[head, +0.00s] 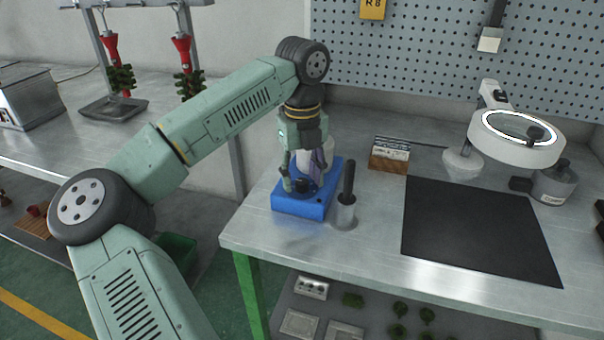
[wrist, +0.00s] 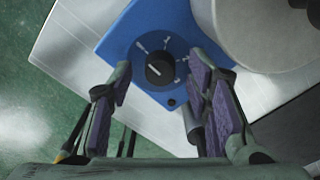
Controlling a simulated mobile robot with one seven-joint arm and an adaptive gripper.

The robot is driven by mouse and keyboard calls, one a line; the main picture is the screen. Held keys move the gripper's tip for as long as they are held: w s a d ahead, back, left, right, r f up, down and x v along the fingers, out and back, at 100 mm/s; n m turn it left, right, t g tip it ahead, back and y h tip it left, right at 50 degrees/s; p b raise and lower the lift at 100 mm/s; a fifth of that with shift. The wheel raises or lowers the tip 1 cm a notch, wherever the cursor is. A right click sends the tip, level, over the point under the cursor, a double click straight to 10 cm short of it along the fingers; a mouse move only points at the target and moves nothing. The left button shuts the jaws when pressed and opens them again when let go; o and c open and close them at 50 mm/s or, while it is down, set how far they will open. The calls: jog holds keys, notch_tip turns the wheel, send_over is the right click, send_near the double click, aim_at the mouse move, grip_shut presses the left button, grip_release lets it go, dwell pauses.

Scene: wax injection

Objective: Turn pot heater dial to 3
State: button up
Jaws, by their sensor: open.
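The pot heater (head: 301,207) is a blue box near the left end of the metal bench, and its blue top also shows in the wrist view (wrist: 128,38). The marks are too small to read surely. A pale pot (wrist: 262,30) stands on the heater beside the dial. My gripper (wrist: 160,100) is open, pointing down over the dial, with its purple-padded fingers on either side and apart from it. In the head view, my gripper (head: 303,178) partly hides the dial and pot.
A cup with a dark-handled tool (head: 346,212) stands close to the right of the heater. A dark mat (head: 478,228), a ring-lamp magnifier (head: 515,135) and a small card box (head: 389,155) are farther right. The bench's front edge (head: 330,262) is clear.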

jog(key=shift+f, duration=0.1)
jog(key=shift+c, duration=0.5)
grip_shut()
